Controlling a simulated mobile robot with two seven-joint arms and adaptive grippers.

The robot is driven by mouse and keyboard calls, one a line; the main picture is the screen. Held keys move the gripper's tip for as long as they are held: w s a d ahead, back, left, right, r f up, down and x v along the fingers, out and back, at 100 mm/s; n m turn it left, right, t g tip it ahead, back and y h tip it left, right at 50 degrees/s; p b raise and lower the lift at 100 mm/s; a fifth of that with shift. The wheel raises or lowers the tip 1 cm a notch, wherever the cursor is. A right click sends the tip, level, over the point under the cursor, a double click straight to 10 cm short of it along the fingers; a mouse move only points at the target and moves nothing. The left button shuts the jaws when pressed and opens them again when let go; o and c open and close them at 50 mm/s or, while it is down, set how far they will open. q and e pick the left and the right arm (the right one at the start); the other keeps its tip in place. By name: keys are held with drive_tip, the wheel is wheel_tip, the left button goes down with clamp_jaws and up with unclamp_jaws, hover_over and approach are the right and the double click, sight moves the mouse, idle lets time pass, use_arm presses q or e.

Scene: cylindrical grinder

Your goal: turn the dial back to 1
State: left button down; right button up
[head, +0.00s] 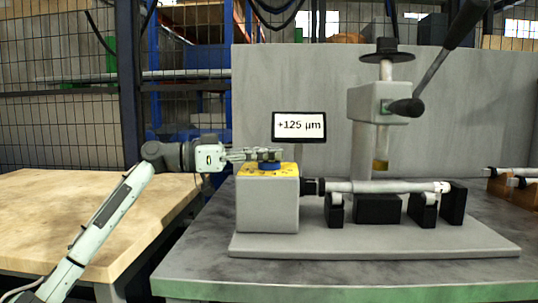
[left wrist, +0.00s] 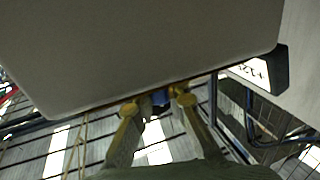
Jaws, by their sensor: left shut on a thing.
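The blue dial (head: 269,165) sits on a yellow scale plate (head: 250,170) on top of a grey block (head: 267,205). My left gripper (head: 264,155) reaches in level from the left, and its fingers are shut on the dial. In the left wrist view, a bit of blue dial (left wrist: 160,98) shows between the two fingertips (left wrist: 157,104), with the grey block filling the upper part. The marks on the scale are too small to read, so the dial's setting cannot be told. My right gripper is in neither view.
A small display (head: 299,127) behind the block reads +125 µm. A long shaft (head: 385,187) lies on black supports to the right. A column with a black lever (head: 440,65) stands behind it. A wooden table (head: 60,215) is at the left.

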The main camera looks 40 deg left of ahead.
use_arm(q)
drive_tip(key=c, duration=1.5)
unclamp_jaws()
drive_tip(key=shift+c, duration=0.2)
drive_tip(key=v, duration=1.2)
